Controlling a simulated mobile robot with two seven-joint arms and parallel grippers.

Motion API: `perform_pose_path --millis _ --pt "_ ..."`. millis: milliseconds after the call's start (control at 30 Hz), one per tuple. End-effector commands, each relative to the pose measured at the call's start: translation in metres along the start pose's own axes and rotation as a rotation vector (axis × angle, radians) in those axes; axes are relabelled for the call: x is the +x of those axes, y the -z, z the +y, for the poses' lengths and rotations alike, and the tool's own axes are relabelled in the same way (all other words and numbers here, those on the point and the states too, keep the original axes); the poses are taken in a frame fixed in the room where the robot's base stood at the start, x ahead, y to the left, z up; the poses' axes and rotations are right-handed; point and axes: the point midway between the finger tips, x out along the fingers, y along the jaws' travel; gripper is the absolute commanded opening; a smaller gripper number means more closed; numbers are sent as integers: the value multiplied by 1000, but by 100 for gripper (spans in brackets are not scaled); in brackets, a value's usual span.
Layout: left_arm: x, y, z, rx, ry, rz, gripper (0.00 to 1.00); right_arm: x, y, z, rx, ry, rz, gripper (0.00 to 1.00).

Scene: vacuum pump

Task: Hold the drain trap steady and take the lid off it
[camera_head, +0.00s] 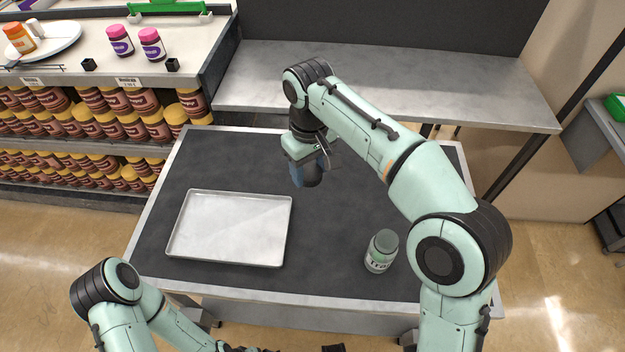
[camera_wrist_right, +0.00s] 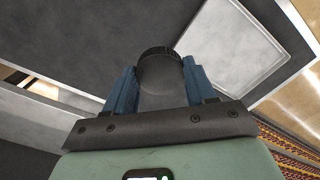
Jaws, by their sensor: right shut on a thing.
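A small pale green jar (camera_head: 380,252) with a white label, partly readable as "Tra", stands upright on the dark table top, right of centre. It has a grey-green top; whether this is a separate lid is too small to tell. My right gripper (camera_head: 308,181) is away from the jar, further back and to its left. Its blue fingers are shut on a dark grey cylinder (camera_wrist_right: 162,80) with a ribbed black end, also in the head view (camera_head: 313,177). I cannot tell which part this cylinder is. My left arm enters at the lower left; its gripper is outside the picture.
A shallow metal tray (camera_head: 230,262) lies empty on the left of the dark-topped table (camera_head: 330,278). A grey counter (camera_head: 400,85) stands behind. A shelf with several jars (camera_head: 100,100) is at the left. The table's back left and the area between tray and jar are clear.

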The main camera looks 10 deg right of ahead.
Motion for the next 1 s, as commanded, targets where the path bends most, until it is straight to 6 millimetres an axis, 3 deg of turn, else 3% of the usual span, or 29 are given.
perform_pose_path --millis 167,600,867,1000 --pt "5 -1 -2 -2 1 -3 95 13 -1 0 0 -1 0 18" --pt "29 -3 -12 -5 4 -11 95 123 -1 0 0 -1 -2 18" --pt "32 -3 -13 -5 4 -12 95 148 0 0 1 -1 1 18" --pt "35 -2 -13 -4 3 -8 95 171 0 0 0 -1 -1 18"
